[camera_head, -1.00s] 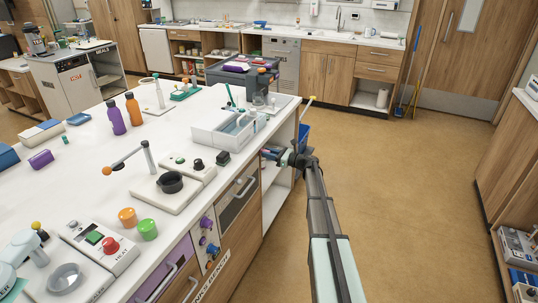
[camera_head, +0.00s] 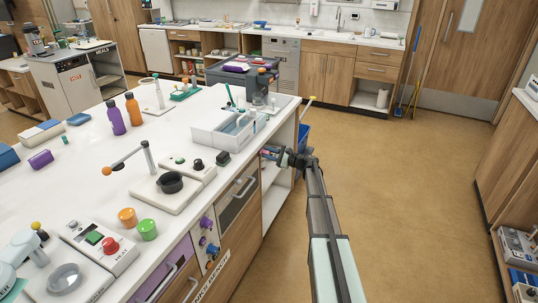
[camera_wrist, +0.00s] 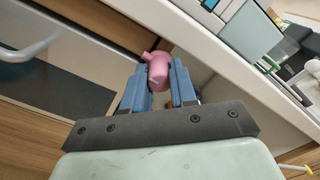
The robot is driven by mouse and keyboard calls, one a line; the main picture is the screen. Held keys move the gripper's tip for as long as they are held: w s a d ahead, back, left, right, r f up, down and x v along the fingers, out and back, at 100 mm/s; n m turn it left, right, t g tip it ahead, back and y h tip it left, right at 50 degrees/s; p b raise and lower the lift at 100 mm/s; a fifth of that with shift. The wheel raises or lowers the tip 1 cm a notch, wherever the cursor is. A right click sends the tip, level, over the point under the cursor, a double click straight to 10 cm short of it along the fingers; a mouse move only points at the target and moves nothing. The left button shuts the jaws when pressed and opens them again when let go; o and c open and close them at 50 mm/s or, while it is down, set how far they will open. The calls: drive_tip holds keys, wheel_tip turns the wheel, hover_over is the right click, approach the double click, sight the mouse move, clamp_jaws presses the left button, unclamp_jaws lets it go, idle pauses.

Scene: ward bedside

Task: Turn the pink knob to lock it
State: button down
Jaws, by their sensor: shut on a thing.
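The pink knob (camera_wrist: 158,70) shows in the wrist view, on the bench front just under the worktop edge. It has a rounded body with a short stub pointing to the upper left and a small white mark near its lower side. My gripper (camera_wrist: 159,88) has its two blue fingers on either side of the knob and is shut on it. In the head view my gripper (camera_head: 272,155) is at the bench's right end, below the worktop. The knob is small there and mostly hidden by the fingers.
The white worktop (camera_head: 85,165) overhangs just above my gripper. A drawer with a pale bar handle (camera_wrist: 32,48) lies to the left in the wrist view. A grey tray (camera_head: 207,138) stands on the bench above. The floor (camera_head: 400,190) to the right is clear.

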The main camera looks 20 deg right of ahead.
drive_tip(key=shift+n, duration=0.4)
drive_tip(key=c, duration=0.9)
unclamp_jaws()
drive_tip(key=shift+s+d, duration=0.1)
drive_tip(key=shift+d, duration=0.05)
drive_tip(key=v, duration=1.3)
drive_tip(key=shift+s+d, duration=0.2)
